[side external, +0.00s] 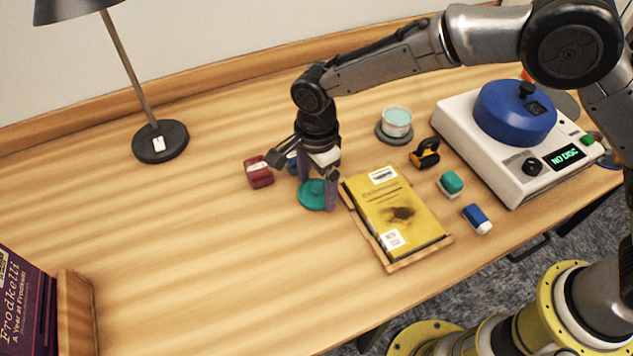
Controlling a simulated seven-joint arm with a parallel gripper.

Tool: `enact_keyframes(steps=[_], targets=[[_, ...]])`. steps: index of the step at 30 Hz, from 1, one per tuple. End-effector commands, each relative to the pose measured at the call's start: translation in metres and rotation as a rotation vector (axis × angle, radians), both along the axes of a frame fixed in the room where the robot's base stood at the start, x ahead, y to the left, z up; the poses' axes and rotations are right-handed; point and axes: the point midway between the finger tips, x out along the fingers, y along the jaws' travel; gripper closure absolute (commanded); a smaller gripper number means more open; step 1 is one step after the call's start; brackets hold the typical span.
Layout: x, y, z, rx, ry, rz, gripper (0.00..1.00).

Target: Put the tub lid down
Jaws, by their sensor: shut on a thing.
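The tub lid (313,199) is a round teal disc with a raised middle, in the centre of the side external view. My gripper (318,193) points down and is shut on the lid, with a purple-grey finger on each side. The lid is at or just above the wooden table; I cannot tell whether it touches. A pale tub (397,122) with light-blue contents stands on a grey round base to the right, behind the book.
A yellow book (395,205) on a wooden stand lies close right of my gripper. A dark red block (259,173) is close left, with a partly hidden blue object (292,161) behind. A white machine (480,150) stands right, a lamp (160,142) left.

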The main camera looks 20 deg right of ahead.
Motion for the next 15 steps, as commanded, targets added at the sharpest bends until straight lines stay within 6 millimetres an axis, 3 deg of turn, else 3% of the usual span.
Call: enact_keyframes(steps=[3,4,5,15], targets=[[0.0000,0.0000,-0.0031,0.000,0.000,0.000,0.61],[0.0001,0.0001,-0.0030,0.000,-0.001,0.000,0.06],[0.0002,0.0001,-0.0028,0.000,-0.001,0.000,0.01],[0.0002,0.0001,0.0020,0.001,-0.001,0.000,0.00]])
